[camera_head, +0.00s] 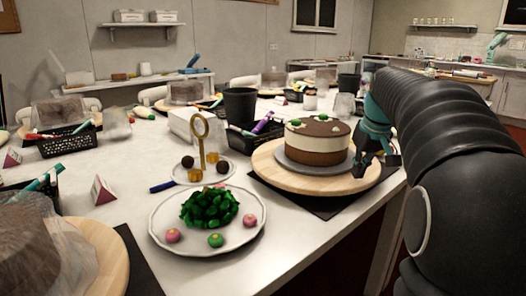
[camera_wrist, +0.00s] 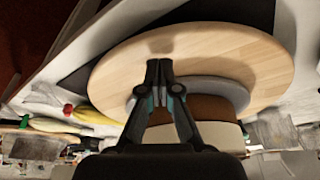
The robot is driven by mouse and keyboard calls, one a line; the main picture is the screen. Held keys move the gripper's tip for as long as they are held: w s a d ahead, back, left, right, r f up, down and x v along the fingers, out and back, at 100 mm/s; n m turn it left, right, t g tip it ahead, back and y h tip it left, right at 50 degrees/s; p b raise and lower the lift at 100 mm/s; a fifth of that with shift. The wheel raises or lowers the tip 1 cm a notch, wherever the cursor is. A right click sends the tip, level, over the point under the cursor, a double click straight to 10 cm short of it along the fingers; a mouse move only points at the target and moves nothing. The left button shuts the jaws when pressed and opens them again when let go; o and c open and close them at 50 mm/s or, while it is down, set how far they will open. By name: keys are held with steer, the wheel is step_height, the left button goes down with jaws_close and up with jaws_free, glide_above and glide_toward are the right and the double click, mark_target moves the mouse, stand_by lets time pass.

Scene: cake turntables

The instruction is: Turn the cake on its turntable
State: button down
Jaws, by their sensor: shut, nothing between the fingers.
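The cake (camera_head: 318,141) has a brown base, a cream band and a brown top with small green decorations. It stands on a grey disc (camera_head: 290,163) on the round wooden turntable (camera_head: 281,178), near the table's right edge. My gripper (camera_head: 374,160) is at the right side of the cake, low over the turntable. In the wrist view my gripper (camera_wrist: 159,66) is shut and empty, its fingertips over the bare wood of the turntable (camera_wrist: 205,50). The cake (camera_wrist: 212,108) is partly hidden behind my fingers there. I cannot tell whether the fingertips touch the wood.
A white plate (camera_head: 160,239) with green leaves and small pink and green sweets stands left of the turntable. A gold ring stand (camera_head: 200,140) is behind it. A black basket (camera_head: 254,140) with tools stands close behind the turntable. Another wooden turntable (camera_head: 110,252) is at lower left.

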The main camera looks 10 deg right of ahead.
steer(key=shift+r, duration=0.7)
step_height(320, 180, up, 6)
stand_by(0.4)
